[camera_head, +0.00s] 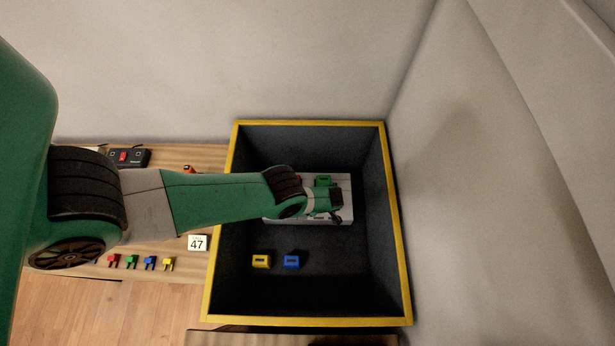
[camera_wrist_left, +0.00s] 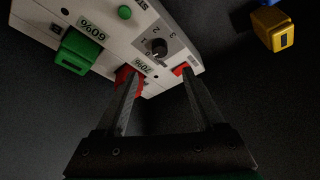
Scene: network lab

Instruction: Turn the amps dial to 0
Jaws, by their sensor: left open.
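The amps dial (camera_wrist_left: 159,48) is a small dark round knob on a white device (camera_wrist_left: 210,60), with numbers printed around it. In the left wrist view it stands just beyond my left gripper (camera_wrist_left: 160,76), whose two fingers are open and apart, with no contact on the knob visible. The knob's exact setting is too small to read surely. In the head view the white device (camera_head: 345,213) lies in a deep bin, and my left gripper (camera_head: 338,204) is over it, hiding the dial. My right gripper is in neither view.
A red block (camera_wrist_left: 126,74) sits by the left finger and a green block (camera_wrist_left: 76,50) beside it. A green button (camera_wrist_left: 124,12) is near. Yellow (camera_head: 261,261) and blue (camera_head: 291,262) blocks lie on the floor of the yellow-rimmed bin (camera_head: 404,280); its walls surround my gripper.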

